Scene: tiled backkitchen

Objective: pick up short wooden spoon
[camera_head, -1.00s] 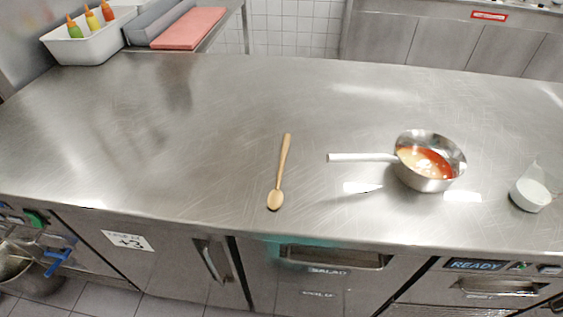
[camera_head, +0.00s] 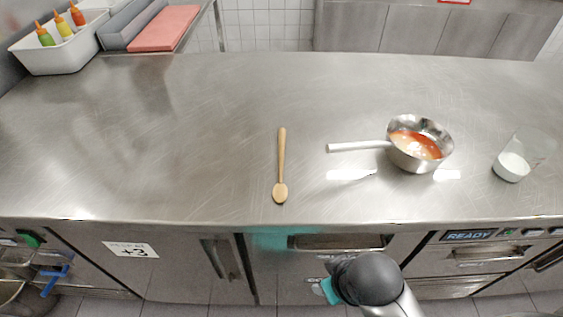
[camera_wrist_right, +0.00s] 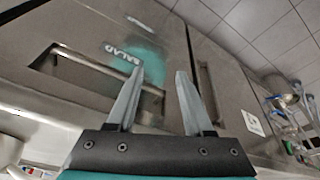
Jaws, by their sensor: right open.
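The short wooden spoon (camera_head: 281,160) lies on the steel counter left of the saucepan, its bowl towards the front edge and its handle pointing away. My right arm shows at the bottom of the head view, in front of the counter and below its edge, right of the spoon. In the right wrist view my right gripper (camera_wrist_right: 156,100) is open and empty, with its two fingers apart, facing the drawer fronts. The spoon does not show in that view. My left gripper is not in view.
A saucepan (camera_head: 414,158) with red-orange contents stands right of the spoon, its white handle (camera_head: 357,147) pointing left. A glass with white contents (camera_head: 513,166) stands further right. A white bin (camera_head: 62,57) with bottles is at the back left. The counter (camera_head: 200,130) around the spoon is clear.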

